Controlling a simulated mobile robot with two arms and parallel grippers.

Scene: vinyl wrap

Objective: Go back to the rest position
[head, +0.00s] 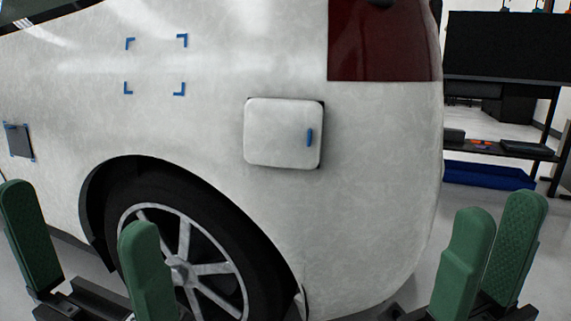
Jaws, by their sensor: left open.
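My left gripper (80,207) is at the lower left, in front of the car's rear wheel and lower side. Its two green fingers stand wide apart with nothing between them. My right gripper (503,205) is at the lower right, beside the car's rear edge. Its two green fingers overlap in this view, so I cannot tell how far apart they are. No object shows in it. Both grippers point upward.
The white car body (375,170) fills most of the view, with a fuel door (275,133), blue corner marks (182,41), a dark patch (19,141) and a wheel (215,235). A shelf (500,149) with a blue tray (489,176) below stands behind at right.

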